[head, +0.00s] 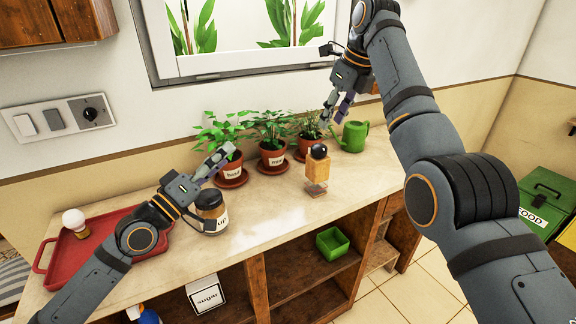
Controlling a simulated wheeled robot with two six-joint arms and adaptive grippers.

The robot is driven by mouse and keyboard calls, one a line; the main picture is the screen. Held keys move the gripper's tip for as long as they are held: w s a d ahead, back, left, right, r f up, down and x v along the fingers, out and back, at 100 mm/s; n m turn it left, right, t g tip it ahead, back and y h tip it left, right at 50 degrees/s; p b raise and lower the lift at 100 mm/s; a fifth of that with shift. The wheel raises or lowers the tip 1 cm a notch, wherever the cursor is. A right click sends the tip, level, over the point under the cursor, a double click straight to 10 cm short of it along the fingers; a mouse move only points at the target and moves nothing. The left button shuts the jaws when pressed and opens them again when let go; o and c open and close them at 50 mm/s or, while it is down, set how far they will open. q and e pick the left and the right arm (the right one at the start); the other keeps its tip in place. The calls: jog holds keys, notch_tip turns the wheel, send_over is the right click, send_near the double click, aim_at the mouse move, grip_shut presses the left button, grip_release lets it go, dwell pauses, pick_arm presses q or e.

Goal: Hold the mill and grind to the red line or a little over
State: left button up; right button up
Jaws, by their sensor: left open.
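The mill (317,167) stands upright on the counter, with a black knob on top, a wooden body and a clear glass bottom. No red line can be made out at this size. My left gripper (217,164) is open and empty, left of the mill and above a labelled jar (211,210). My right gripper (334,114) is above and behind the mill, near the watering can, with its fingers apart and nothing seen between them. Neither gripper touches the mill.
Potted herbs (272,153) and a green watering can (351,137) line the wall behind the mill. A red tray (58,263) with a light bulb lies at left. A green box (332,243) sits on the shelf below. The counter around the mill's front is clear.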

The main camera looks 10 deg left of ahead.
aim_at(310, 167)
pick_arm(q)
jog(key=w+a+r+m+g, duration=0.3)
jog(key=w+a+r+m, duration=0.3)
jog(key=w+r+m, duration=0.5)
jog(key=s+d+f+m+g, duration=0.25)
jog(key=d+f+g, duration=0.45)
jog(key=d+f, duration=1.2)
jog(key=shift+m, duration=0.35)
jog(key=x, duration=0.3)
jog(key=r+x, duration=0.1)
jog(key=x, duration=0.3)
jog(key=d+x, duration=0.1)
jog(key=x, duration=0.2)
jog(key=shift+w+d+r, duration=0.15)
jog(key=shift+r, duration=0.15)
jog(key=shift+c, duration=0.2)
